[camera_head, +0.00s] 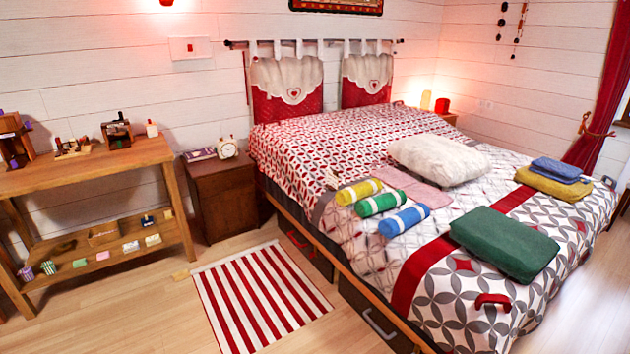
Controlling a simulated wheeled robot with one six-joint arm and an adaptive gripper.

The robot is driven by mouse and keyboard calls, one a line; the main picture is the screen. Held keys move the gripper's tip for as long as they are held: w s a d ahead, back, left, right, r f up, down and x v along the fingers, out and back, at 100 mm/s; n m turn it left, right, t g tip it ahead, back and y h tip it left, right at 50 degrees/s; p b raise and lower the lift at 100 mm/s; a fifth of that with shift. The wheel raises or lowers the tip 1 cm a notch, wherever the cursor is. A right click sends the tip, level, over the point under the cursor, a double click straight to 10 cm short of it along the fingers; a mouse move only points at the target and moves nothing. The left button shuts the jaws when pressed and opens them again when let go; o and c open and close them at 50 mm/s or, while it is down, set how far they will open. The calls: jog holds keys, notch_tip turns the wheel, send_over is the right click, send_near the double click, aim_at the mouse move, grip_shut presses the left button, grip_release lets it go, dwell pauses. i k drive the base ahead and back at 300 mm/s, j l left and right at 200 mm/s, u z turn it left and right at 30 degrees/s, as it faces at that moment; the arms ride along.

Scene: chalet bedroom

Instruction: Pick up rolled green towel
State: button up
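The rolled green towel (381,203) lies on the bed near its left edge. It is a short roll with pale ends. It lies between a rolled yellow towel (359,191) behind it and a rolled blue towel (404,220) in front of it. The three rolls lie side by side with small gaps, and nothing covers the green one. A larger dark green folded item (504,243) lies further right on the bed. My gripper does not show in the head view.
The bed (452,310) also holds a white pillow (436,158), a pink cloth (414,189) and folded blue and yellow cloths (553,185). A striped rug (259,296) lies beside it. A nightstand (223,196) and wooden shelf table (90,172) stand left. Floor in front is clear.

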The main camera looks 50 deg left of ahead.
aim_at(368, 207)
jog(key=i+j+u, duration=0.1)
jog(key=j, duration=0.5)
jog(key=i+j+u, duration=0.1)
jog(key=j, duration=0.45)
jog(key=i+j+u, duration=0.15)
jog(key=j, duration=0.45)
jog(key=i+j+u, duration=0.1)
jog(key=i+j, duration=0.15)
jog(key=j, duration=0.25)
jog(key=i+j+u, duration=0.1)
jog(key=j, duration=0.45)
jog(key=i+j+u, duration=0.1)
jog(key=i+j, duration=0.2)
jog(key=j, duration=0.2)
jog(key=i+j+u, duration=0.15)
jog(key=j, duration=0.35)
jog(key=i+j+u, duration=0.1)
jog(key=i+j, duration=0.25)
jog(key=j+z, duration=0.1)
jog(key=z, duration=0.65)
